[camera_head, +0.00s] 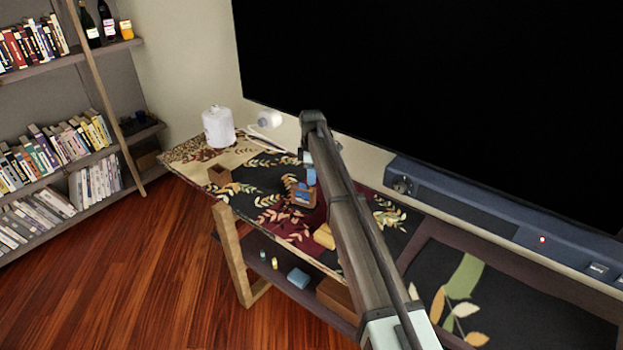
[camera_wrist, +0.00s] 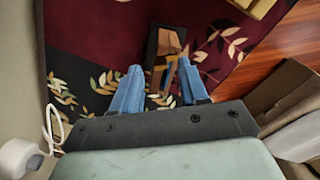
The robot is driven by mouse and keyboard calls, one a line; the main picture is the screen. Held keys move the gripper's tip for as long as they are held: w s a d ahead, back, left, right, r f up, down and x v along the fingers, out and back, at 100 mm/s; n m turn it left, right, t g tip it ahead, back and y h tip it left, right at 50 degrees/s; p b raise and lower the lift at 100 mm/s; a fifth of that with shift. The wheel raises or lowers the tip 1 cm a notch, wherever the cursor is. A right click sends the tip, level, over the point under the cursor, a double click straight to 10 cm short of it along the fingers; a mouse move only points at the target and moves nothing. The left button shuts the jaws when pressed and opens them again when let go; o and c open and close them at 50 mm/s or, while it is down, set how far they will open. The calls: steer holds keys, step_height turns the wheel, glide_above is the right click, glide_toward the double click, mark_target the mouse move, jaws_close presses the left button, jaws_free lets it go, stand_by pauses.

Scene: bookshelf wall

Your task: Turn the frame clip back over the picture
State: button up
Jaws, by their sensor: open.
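A small dark picture frame (camera_wrist: 152,48) with a brownish picture lies or stands on the patterned cloth, ahead of my fingers in the wrist view. In the head view a small brown piece, probably the same frame (camera_head: 301,203), shows just below my fingers. The clip is too small to make out. My gripper (camera_wrist: 158,82) has two blue fingers spread apart, with the frame's near part showing between them. It also shows in the head view (camera_head: 307,182), over the table's cloth. I cannot tell whether a finger touches the frame.
A large black screen (camera_head: 440,90) and blue bar (camera_head: 480,205) stand behind. A bookshelf (camera_head: 60,185) is left.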

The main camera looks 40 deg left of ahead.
step_height(320, 180, up, 12)
steer(key=shift+f, duration=0.15)
stand_by(0.4)
